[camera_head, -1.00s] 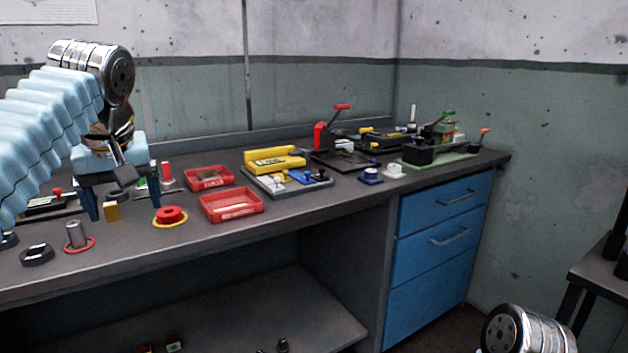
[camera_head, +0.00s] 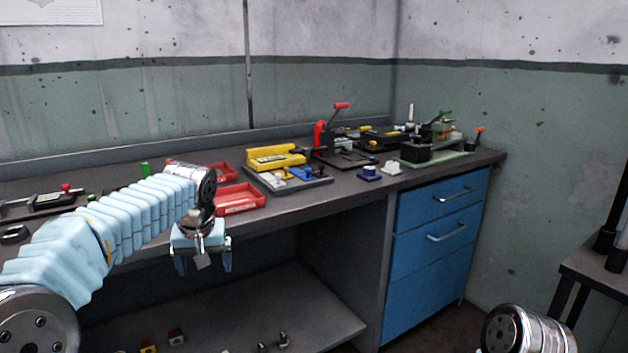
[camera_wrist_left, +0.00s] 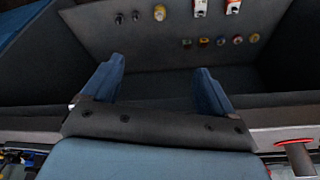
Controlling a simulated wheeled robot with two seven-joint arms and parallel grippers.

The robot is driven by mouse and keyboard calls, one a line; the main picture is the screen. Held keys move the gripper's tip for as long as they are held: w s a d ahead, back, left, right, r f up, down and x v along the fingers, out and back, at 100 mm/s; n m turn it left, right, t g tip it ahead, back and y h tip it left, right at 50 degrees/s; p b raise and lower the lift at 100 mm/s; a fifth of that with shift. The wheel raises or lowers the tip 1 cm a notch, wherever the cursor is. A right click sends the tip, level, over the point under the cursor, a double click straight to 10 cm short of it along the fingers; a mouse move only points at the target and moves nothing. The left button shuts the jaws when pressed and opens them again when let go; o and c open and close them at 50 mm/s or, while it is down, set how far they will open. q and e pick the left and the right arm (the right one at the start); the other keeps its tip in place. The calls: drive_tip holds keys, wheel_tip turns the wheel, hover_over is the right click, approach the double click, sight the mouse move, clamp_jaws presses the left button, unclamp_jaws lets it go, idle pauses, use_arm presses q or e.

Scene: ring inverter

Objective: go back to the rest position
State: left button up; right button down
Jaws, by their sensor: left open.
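My left gripper (camera_head: 203,266) hangs in front of the workbench's front edge in the head view, below the level of the bench top. Its two blue fingers are apart and nothing is between them. In the left wrist view the open fingers (camera_wrist_left: 160,85) point over the lower shelf (camera_wrist_left: 150,60), apart from the items on it. My left arm (camera_head: 140,215) comes in from the left and hides part of the bench top. My right gripper does not show; only a metal part of my right arm (camera_head: 525,330) is at the bottom right.
The workbench top (camera_head: 300,205) carries red trays (camera_head: 240,199), a yellow fixture (camera_head: 275,158), a red-handled press (camera_head: 322,140) and a green device (camera_head: 435,135). Blue drawers (camera_head: 440,235) stand right. Small items lie on the lower shelf (camera_head: 300,310). A dark stand (camera_head: 600,270) is far right.

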use_arm(q)
drive_tip(key=s+d+f+m+g+h, duration=0.1)
drive_tip(key=s+d+f, duration=0.1)
drive_tip(key=f, duration=0.8)
drive_tip(key=s+d+f+h, duration=0.1)
drive_tip(key=d+f, duration=0.2)
drive_tip(key=f, duration=0.8)
drive_tip(key=s+d+f+m+g+h, duration=0.1)
drive_tip(key=s+d+f, duration=0.1)
drive_tip(key=f, duration=0.8)
drive_tip(key=s+d+f+h, duration=0.1)
drive_tip(key=s+d+f, duration=0.1)
drive_tip(key=s+f, duration=0.5)
drive_tip(key=s+d+f+n+h, duration=0.1)
drive_tip(key=s+d+f, duration=0.1)
drive_tip(key=s+f, duration=0.6)
drive_tip(key=s, duration=0.6)
drive_tip(key=shift+s+d+f+g, duration=0.15)
drive_tip(key=shift+s+d+g, duration=0.05)
drive_tip(key=shift+d+g, duration=0.2)
